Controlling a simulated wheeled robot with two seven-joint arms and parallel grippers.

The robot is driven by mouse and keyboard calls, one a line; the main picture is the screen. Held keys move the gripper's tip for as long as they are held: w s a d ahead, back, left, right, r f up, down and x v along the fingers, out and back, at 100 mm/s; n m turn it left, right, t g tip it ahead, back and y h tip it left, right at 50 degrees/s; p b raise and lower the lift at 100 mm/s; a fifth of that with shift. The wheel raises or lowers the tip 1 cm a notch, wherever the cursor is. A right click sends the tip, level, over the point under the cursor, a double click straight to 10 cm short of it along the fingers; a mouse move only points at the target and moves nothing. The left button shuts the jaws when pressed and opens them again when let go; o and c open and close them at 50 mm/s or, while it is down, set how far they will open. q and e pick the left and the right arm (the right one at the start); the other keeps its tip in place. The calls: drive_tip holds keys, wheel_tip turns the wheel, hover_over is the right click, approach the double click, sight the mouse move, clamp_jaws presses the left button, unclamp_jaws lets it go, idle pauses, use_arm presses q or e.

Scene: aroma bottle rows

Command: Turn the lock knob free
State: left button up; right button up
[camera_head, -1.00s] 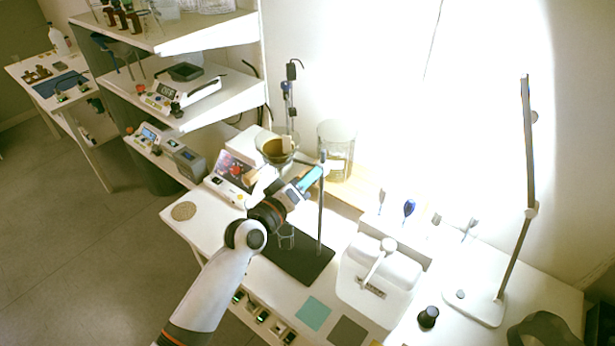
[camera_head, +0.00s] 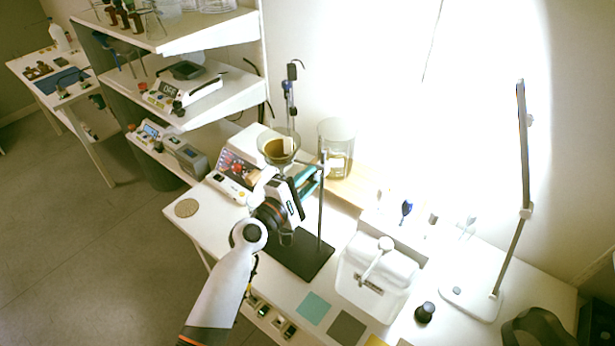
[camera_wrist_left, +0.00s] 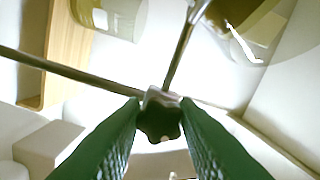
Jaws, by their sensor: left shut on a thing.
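The lock knob (camera_wrist_left: 160,122) is a dark, lobed knob on a metal clamp at the stand's rod (camera_wrist_left: 80,74). In the left wrist view the green fingers of my left gripper (camera_wrist_left: 160,112) press on both sides of it. In the head view my left gripper (camera_head: 311,178) reaches to the upright rod (camera_head: 321,212) of a stand with a black base (camera_head: 312,258). The knob is hidden there by the fingers. A glass funnel with amber content (camera_head: 276,150) sits above and left of the gripper. My right gripper is not in view.
A glass jar (camera_head: 337,142) stands on a wooden board behind the rod. A device with a screen (camera_head: 238,160) is left of the funnel. A white lidded box (camera_head: 372,280) and a lamp (camera_head: 524,150) stand to the right. Coloured squares lie at the front.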

use_arm(q)
drive_tip(key=n+p, duration=0.1)
drive_tip(key=n, duration=0.3)
drive_tip(key=shift+r+n+p, duration=0.1)
drive_tip(key=shift+n+p, duration=0.2)
drive_tip(key=shift+n, duration=0.1)
drive_tip(key=shift+n+p, duration=0.95)
drive_tip(key=shift+n, duration=1.25)
drive_tip(key=shift+f, duration=0.2)
drive_tip(key=o, duration=1)
drive_tip(key=shift+c, duration=0.2)
drive_tip(key=shift+s, duration=0.1)
drive_tip(key=b+v, duration=0.2)
drive_tip(key=v, duration=1)
